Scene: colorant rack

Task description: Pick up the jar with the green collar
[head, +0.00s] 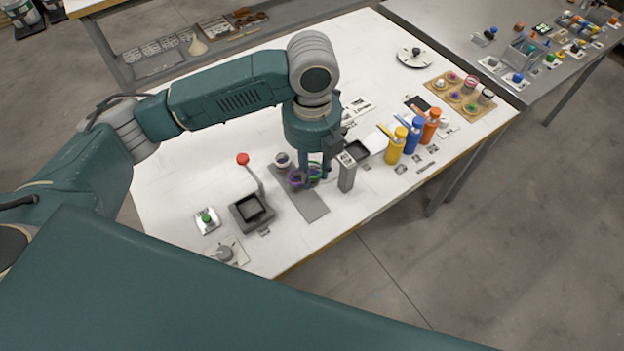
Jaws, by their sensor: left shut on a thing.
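My left gripper (318,168) points down over a grey mat (310,205) on the white table. It is shut on the jar with the green collar (315,174), which shows partly between and below the fingers. A jar with a purple collar (295,179) stands close beside it on the left. A jar with a pale collar (283,160) stands just behind. I cannot tell whether the held jar touches the mat. My right gripper is not in view.
A grey upright post (347,172) stands just right of the gripper. A device with a red-knobbed lever (250,207) stands to the left. Yellow (396,146), blue (413,136) and orange (431,127) bottles stand to the right. A tan rack (447,97) holds several jars farther back.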

